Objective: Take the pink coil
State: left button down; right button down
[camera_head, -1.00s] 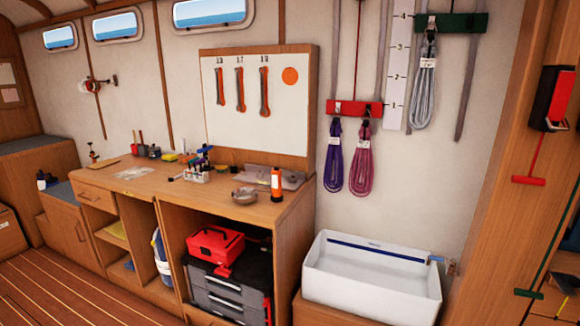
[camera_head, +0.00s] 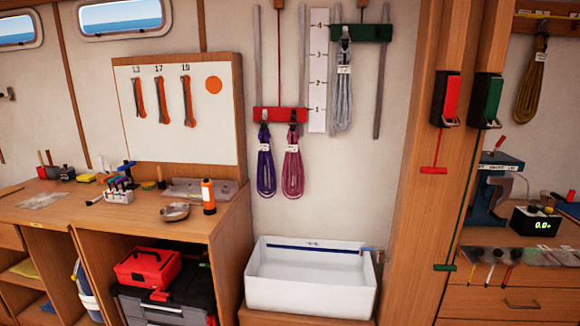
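The pink coil (camera_head: 293,172) hangs on the right hook of a red rail (camera_head: 280,114) on the wall, above the white basin. A purple coil (camera_head: 265,172) hangs close beside it on the left, from the same rail. A small white tag shows near the top of the pink coil. Neither of my grippers shows in the head view.
A grey coil (camera_head: 341,92) hangs from a green rail (camera_head: 361,33), higher and to the right. The white basin (camera_head: 311,290) stands below the coils. A workbench (camera_head: 135,222) is at left, with an orange flashlight (camera_head: 208,196). A wooden post (camera_head: 432,140) stands at right.

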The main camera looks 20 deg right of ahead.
aim_at(292, 153)
jog(key=u, duration=0.3)
jog(key=i, duration=2.05)
jog(key=z, duration=0.55)
